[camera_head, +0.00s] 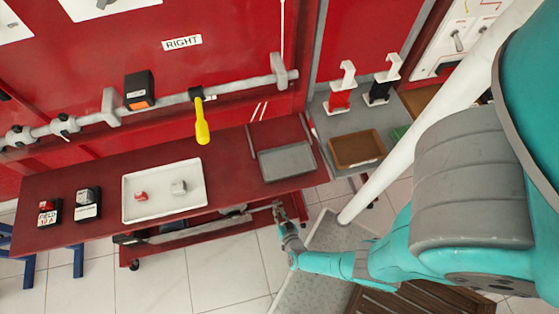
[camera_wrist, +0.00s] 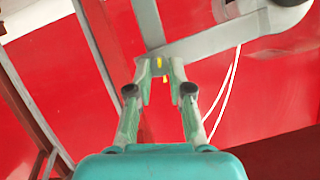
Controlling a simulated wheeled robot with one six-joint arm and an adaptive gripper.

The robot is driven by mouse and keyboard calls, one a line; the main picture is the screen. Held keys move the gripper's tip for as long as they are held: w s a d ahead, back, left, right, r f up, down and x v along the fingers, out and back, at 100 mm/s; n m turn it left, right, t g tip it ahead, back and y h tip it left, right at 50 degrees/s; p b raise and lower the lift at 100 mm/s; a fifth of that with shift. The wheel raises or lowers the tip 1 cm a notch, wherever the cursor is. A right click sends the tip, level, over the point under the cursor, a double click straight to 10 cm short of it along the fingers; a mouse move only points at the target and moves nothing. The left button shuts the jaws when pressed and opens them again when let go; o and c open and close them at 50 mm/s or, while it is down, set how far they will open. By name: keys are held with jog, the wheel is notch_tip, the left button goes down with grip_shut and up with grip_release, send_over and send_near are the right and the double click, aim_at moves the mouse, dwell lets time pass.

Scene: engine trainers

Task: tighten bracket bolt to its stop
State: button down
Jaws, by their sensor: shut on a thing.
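In the head view my gripper (camera_head: 279,211) is low, at the front right edge of the red bench, by the end of a grey bar under it. In the wrist view my gripper (camera_wrist: 159,84) has its two green fingers closed around a grey bar end (camera_wrist: 157,57) with a small yellow mark. The grey bar (camera_wrist: 200,43) runs from there to a rounded grey housing (camera_wrist: 285,12) at the upper right. I cannot tell which part is the bracket bolt; the fingers hide part of what is between them.
The red bench (camera_head: 60,180) carries a white tray (camera_head: 130,212) with two small parts, and a grey tray (camera_head: 285,162). A yellow-handled tool (camera_head: 202,125) hangs from the grey pipe (camera_head: 165,106). A brown tray (camera_head: 357,148) stands at right. A white pole (camera_head: 400,150) stands near my arm.

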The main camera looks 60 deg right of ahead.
jog(key=shift+d+m, duration=0.1)
jog(key=shift+m, duration=0.2)
jog(key=shift+s+d+m+t+y, duration=0.15)
jog(key=shift+m+t+y, duration=0.25)
jog(key=shift+m+t, duration=0.45)
jog(key=shift+d+f+m+t, duration=0.15)
jog(key=shift+m+t, duration=0.1)
jog(key=shift+m, duration=0.45)
jog(key=shift+a+f+m+t, duration=0.1)
jog(key=shift+m+t, duration=0.1)
jog(key=shift+m, duration=0.45)
jog(key=shift+s+m+t+y, duration=0.15)
jog(key=shift+m+t+y, duration=0.15)
jog(key=shift+m+y, duration=0.1)
jog(key=c, duration=1.1)
grip_release()
jog(key=shift+r, duration=0.1)
jog(key=shift+o, duration=0.2)
jog(key=shift+n, duration=0.5)
